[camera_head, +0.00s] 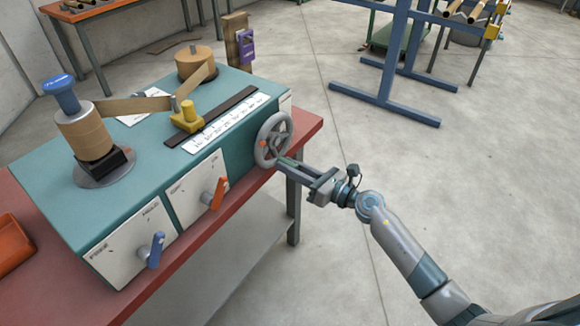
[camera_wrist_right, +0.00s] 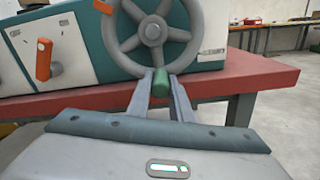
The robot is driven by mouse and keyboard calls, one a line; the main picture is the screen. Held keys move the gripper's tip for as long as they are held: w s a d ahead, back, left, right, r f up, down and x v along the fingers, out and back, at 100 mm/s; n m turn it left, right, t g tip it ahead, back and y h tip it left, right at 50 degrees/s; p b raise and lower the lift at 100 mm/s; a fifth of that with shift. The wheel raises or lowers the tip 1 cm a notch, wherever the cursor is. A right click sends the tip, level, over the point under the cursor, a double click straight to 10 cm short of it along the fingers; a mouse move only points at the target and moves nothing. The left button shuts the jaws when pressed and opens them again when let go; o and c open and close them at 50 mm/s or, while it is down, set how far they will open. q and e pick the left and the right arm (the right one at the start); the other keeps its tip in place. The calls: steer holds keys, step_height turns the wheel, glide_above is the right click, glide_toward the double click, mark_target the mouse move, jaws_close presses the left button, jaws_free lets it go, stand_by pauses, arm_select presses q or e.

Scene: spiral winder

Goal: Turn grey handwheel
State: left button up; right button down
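The grey handwheel (camera_head: 273,139) is on the right end of the teal winder's front face. It is spoked, with an orange mark on its rim. In the right wrist view the handwheel (camera_wrist_right: 153,30) fills the upper middle, and a green handle (camera_wrist_right: 161,84) sticks out at its bottom. My right gripper (camera_head: 287,166) is at the wheel's lower right. In the wrist view its fingers (camera_wrist_right: 161,88) lie on both sides of the handle, apparently closed on it with no clear gap. The fingers hide part of the lower rim. My left gripper is not in view.
The winder stands on a red bench (camera_head: 195,243). An orange lever (camera_head: 217,194) and a blue lever (camera_head: 153,250) stick out of its front, left of the wheel. An orange tray (camera_head: 13,246) is at far left. A blue frame (camera_head: 393,70) stands behind; the floor at right is clear.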

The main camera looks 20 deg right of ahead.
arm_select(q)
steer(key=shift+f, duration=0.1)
